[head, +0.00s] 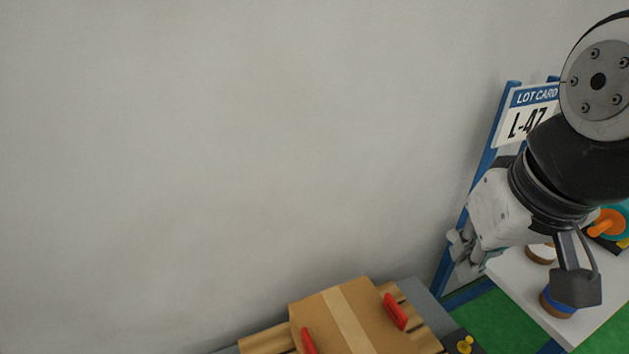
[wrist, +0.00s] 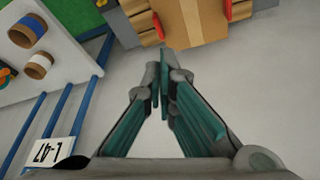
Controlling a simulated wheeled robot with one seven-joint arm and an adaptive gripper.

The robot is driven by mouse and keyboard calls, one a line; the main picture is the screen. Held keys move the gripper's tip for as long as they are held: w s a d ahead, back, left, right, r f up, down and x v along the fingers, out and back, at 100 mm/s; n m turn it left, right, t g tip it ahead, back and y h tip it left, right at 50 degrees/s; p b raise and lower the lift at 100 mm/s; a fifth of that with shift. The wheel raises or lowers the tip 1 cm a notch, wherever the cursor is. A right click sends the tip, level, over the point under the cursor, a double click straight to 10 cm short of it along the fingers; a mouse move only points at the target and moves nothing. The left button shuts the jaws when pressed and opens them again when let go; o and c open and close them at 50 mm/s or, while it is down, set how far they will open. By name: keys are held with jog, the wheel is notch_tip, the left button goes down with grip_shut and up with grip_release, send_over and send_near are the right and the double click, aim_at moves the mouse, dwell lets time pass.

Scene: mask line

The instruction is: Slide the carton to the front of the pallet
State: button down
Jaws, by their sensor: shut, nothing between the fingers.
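The carton (head: 345,312) is a brown cardboard box with a pale tape strip and two red handles. It sits on the wooden pallet (head: 262,341) at the bottom of the head view, its lower part cut off by the frame edge. In the wrist view the carton (wrist: 197,20) shows at the top, partly cut off. My gripper (wrist: 163,68) is shut and empty, its fingertips together just short of the pallet edge in the picture. In the head view my gripper (head: 460,258) is up and to the right of the carton, apart from it.
A white table (head: 545,308) with round brown items stands at the right, beside a blue frame with a lot card (head: 525,118) reading L-47. A yellow knob (head: 465,344) sits right of the pallet. A plain grey wall (head: 200,150) is behind.

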jog(key=w+a+f+n+g+b, duration=0.1)
jog(key=w+a+f+n, duration=0.1)
jog(key=w+a+f, duration=0.6)
jog(key=w+a+f+n+g+b, duration=0.15)
jog(key=w+a+f, duration=0.25)
jog(key=w+f, duration=0.75)
jog(key=w+a+f, duration=0.2)
jog(key=f, duration=0.8)
jog(key=w+a+f+g, duration=0.1)
jog(key=w+a+f, duration=0.1)
jog(key=f, duration=0.9)
jog(key=shift+w+a+n, duration=0.35)
jog(key=shift+w+a, duration=0.05)
jog(key=shift+a, duration=0.25)
jog(key=shift+s+f, duration=0.1)
jog(key=shift+f, duration=0.05)
